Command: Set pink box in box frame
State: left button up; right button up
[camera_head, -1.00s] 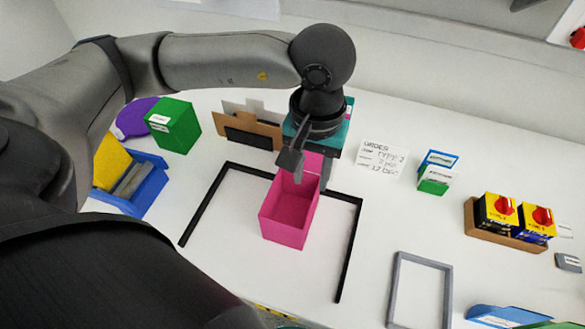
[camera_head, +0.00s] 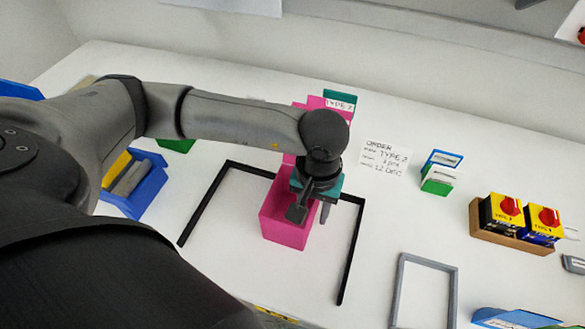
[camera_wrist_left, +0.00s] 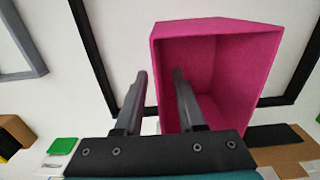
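The pink box (camera_head: 282,228) stands open-topped on the white table inside the black box frame (camera_head: 350,252) in the head view. The frame's left and right bars show, and part of its back bar. My left gripper (camera_head: 309,214) is over the right side of the box and hides part of its opening. In the left wrist view, the two left fingers (camera_wrist_left: 160,72) are apart, with the near side wall of the pink box (camera_wrist_left: 222,65) between them. One finger overlaps the opening, the other lies outside. I cannot tell whether they touch the wall. My right gripper is out of view.
A pink piece with a teal "TYPE 2" label (camera_head: 340,101) stands behind my arm. A blue bin (camera_head: 143,190) is at left. An order card (camera_head: 383,158), switches in a brown tray (camera_head: 505,235) and a grey frame (camera_head: 425,290) are at right.

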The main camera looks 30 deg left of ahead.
pick_arm(q)
grip_shut()
dwell(1.4)
